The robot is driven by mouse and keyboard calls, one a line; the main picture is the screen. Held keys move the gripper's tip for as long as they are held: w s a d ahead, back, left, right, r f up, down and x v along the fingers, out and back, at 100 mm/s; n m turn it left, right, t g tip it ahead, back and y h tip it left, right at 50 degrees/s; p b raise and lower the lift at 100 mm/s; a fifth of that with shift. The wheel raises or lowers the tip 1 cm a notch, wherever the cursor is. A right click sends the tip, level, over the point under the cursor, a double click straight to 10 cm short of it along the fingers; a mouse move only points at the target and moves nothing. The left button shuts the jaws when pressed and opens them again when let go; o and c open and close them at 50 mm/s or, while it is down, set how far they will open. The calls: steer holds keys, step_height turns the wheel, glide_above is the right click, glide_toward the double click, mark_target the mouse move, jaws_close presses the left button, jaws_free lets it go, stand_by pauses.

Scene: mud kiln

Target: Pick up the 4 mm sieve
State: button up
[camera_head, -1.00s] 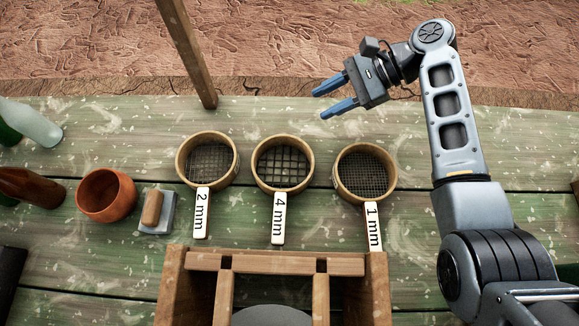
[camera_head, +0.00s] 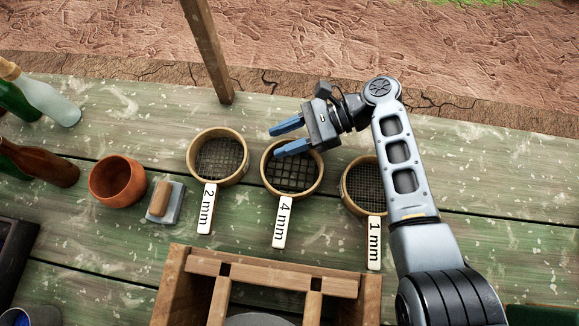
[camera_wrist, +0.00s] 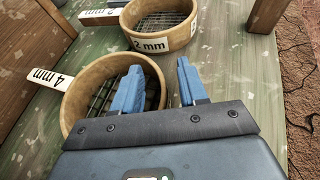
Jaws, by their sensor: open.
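The 4 mm sieve (camera_head: 292,190) is a round wooden ring with a coarse dark mesh and a white handle labelled "4 mm" (camera_head: 283,222). It lies on the green table between the 2 mm sieve (camera_head: 217,178) and the 1 mm sieve (camera_head: 361,190). My gripper (camera_head: 281,140) is open and empty, with blue fingers pointing left over the far rim of the 4 mm sieve in the head view. In the wrist view the 4 mm sieve (camera_wrist: 78,92) is partly hidden behind the gripper (camera_wrist: 160,85), and the 2 mm sieve (camera_wrist: 181,42) is beyond the fingertips.
A wooden frame (camera_head: 262,272) stands at the near edge, close to the handles. A clay pot (camera_head: 112,183), a small block tool (camera_head: 165,202) and bottles (camera_head: 45,165) are on the left.

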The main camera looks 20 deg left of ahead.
steer(key=shift+s+a, duration=0.1)
steer(key=shift+a, duration=0.05)
jaws_close()
stand_by(0.4)
